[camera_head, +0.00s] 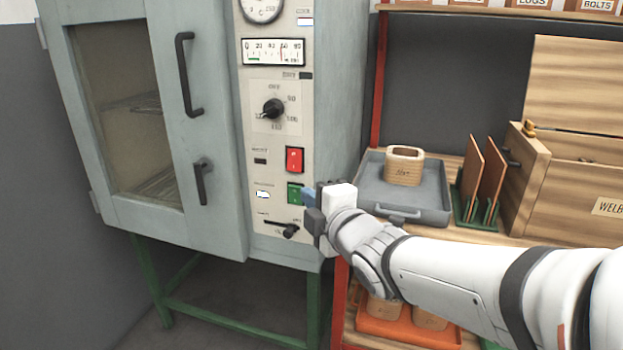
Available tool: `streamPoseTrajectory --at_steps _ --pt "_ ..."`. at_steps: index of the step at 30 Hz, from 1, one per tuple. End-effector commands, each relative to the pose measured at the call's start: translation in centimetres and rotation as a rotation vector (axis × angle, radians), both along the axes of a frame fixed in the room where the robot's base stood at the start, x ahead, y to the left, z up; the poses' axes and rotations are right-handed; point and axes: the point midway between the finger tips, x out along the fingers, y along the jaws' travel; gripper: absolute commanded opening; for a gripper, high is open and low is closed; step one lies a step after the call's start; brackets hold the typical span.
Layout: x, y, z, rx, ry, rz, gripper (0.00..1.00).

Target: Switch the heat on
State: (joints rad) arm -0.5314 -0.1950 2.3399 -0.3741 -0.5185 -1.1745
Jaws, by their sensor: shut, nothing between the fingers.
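The grey oven cabinet (222,150) stands on green legs at the left, its windowed door shut. Its control panel shows a black rotary knob (272,108), a red rocker switch (294,160), a green rocker switch (294,192) and a small black lever (288,231) at the bottom. My gripper (309,197) is shut and empty, with its fingertips at the right edge of the green switch. They partly cover that switch; I cannot tell whether they touch it. The small label print is too blurred to read fully.
A grey tray (430,208) holding a wooden cup (404,166) sits on the bench behind my arm. A green rack (478,208) with brown boards and a wooden box (580,190) stand further right. An orange tray (440,336) is below. Floor shows under the oven.

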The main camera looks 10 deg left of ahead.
Motion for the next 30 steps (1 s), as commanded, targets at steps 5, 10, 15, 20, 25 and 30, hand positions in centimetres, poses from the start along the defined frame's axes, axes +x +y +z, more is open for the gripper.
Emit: streamPoseTrajectory --at_steps 5,10,15,20,25,30 --pt "0.2 0.0 0.0 0.001 0.002 -0.002 0.0" --pt "1.4 1.0 -0.3 0.001 0.005 -0.002 0.0" --pt "3.8 3.1 -0.7 0.001 0.005 -0.002 0.0" --pt "6.3 5.3 -1.0 0.001 0.005 -0.003 0.0" --pt "9.0 6.2 -1.2 -0.001 0.004 -0.007 0.0" --pt "10.9 6.1 -1.3 0.001 0.003 -0.005 0.0"
